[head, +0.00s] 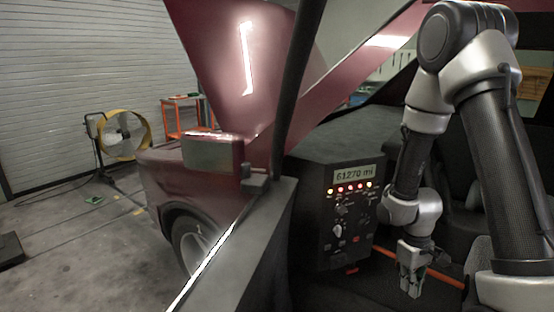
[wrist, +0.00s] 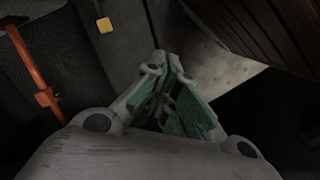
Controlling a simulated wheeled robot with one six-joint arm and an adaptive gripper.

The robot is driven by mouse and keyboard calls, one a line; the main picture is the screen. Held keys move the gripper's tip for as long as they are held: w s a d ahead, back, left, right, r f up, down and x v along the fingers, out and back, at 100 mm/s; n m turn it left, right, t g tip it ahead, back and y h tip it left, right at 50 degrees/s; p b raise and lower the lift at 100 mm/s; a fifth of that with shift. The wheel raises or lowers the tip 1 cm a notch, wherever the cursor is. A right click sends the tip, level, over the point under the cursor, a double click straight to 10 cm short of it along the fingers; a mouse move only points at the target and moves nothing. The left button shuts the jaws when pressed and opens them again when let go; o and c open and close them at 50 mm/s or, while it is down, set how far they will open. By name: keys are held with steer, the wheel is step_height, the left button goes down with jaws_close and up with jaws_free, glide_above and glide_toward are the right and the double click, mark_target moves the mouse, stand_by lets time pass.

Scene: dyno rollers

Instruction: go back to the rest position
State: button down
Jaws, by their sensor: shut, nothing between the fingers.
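My gripper (head: 411,283) hangs at the lower right of the head view, pointing down inside the car cabin. It is to the right of a black control panel (head: 345,215) and apart from it. In the wrist view my gripper (wrist: 163,75) has its green-padded fingers brought together at the tips, with nothing held. My arm reaches down from the upper right with its elbow high.
The panel carries a lit display (head: 354,175) reading 61270 mi, a row of lights and knobs. An orange bar (head: 440,275) runs behind my gripper. A dark pillar (head: 296,80) and door edge stand left. Outside are a yellow fan (head: 126,135) and an orange cart (head: 185,117).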

steer(key=s+r+m+t, duration=0.1)
steer(key=s+r, duration=0.3)
steer(key=r, duration=0.6)
steer(key=s+r+m+t, duration=0.2)
steer(key=s+r, duration=0.3)
steer(key=r, duration=0.6)
steer(key=s+r+m+t, duration=0.1)
steer(key=s+r, duration=0.4)
steer(key=r, duration=0.6)
steer(key=shift+r+t+y, duration=0.25)
steer(key=shift+t+y, duration=0.15)
steer(key=shift+t, duration=0.5)
